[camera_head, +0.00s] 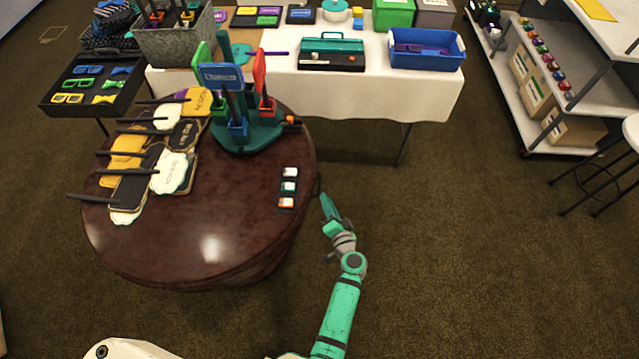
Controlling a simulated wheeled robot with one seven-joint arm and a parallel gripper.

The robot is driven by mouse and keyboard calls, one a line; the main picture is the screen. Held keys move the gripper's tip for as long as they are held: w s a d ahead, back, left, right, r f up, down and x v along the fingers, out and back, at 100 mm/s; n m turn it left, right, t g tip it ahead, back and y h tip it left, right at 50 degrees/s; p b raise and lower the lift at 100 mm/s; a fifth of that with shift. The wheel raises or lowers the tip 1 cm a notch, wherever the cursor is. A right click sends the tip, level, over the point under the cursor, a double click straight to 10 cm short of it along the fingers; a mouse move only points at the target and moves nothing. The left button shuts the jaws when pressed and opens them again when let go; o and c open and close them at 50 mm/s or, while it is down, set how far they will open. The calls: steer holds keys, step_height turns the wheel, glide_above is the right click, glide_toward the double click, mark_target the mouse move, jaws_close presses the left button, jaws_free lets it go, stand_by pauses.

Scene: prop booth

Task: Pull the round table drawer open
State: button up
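The round table (235,245) has a dark, glossy reddish-brown top and stands at the left of the head view. I see it from above, so its drawer front cannot be made out. A small dark part (318,184) shows at the table's right edge; I cannot tell whether it belongs to the drawer. My gripper (328,205), teal and grey, is just right of the table's right edge, close to that dark part, with a small gap of carpet between. Its fingers are seen from above and are too small to show whether they are open.
Paddle signs (168,172), a teal stand (246,137) and three small boxes (288,187) are on the round table. A long table with a white cloth (420,100) stands behind. Shelves (545,145) and a stool (600,170) are at right. The carpet (480,270) right of my arm is clear.

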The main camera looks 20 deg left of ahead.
mark_target(319, 183)
steer(key=x, duration=0.9)
steer(key=shift+w+a+f, duration=0.1)
steer(key=shift+w+a, duration=0.1)
steer(key=shift+w, duration=0.15)
jaws_close()
